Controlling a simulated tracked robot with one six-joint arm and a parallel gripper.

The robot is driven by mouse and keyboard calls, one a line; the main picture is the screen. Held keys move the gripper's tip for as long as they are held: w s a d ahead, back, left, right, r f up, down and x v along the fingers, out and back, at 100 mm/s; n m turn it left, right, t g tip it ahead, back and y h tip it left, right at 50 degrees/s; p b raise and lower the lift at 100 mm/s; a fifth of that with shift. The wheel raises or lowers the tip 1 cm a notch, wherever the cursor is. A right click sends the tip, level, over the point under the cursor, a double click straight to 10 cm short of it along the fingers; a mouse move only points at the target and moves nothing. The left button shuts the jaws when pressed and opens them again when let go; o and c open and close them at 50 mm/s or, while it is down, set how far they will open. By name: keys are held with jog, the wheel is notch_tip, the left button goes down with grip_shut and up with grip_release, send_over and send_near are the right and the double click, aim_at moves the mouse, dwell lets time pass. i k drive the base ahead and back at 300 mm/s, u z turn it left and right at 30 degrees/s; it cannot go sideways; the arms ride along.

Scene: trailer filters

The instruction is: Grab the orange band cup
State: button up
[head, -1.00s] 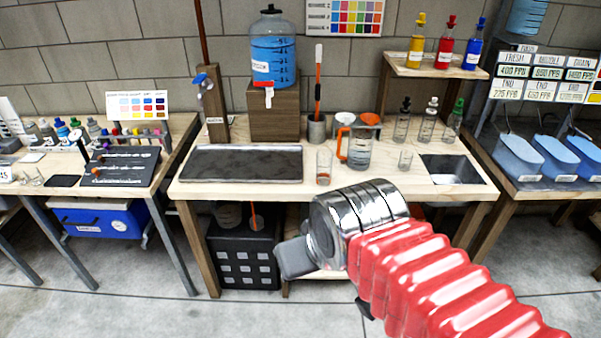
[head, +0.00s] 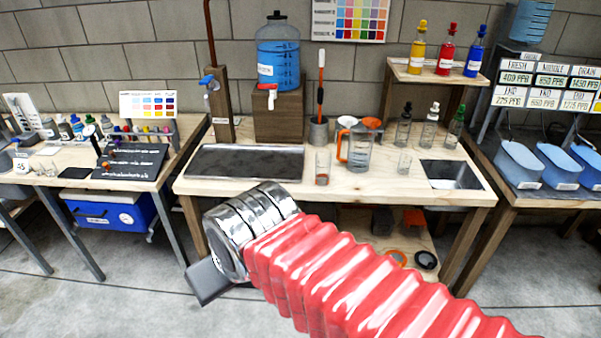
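A clear glass with a reddish-orange band low on its side (head: 322,168), which looks like the orange band cup, stands upright on the middle wooden bench (head: 250,188), just right of the dark mat. My gripper (head: 207,282) is in front of the bench's lower left side, below the bench top and well left of and nearer than the cup. Only one dark grey finger part shows clearly beyond the chrome wrist, so its opening is hidden. Nothing is seen held.
A pitcher with an orange handle (head: 357,150) stands right of the cup, and a smaller clear glass (head: 404,162) farther right. A grey pot with an orange-handled tool (head: 319,132) stands behind. The dark mat (head: 245,162) is bare.

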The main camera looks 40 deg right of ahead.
aim_at(323, 157)
jog(key=u, duration=0.85)
jog(key=k, duration=0.75)
jog(key=z, duration=1.15)
jog(key=i, duration=1)
jog(key=z, duration=0.1)
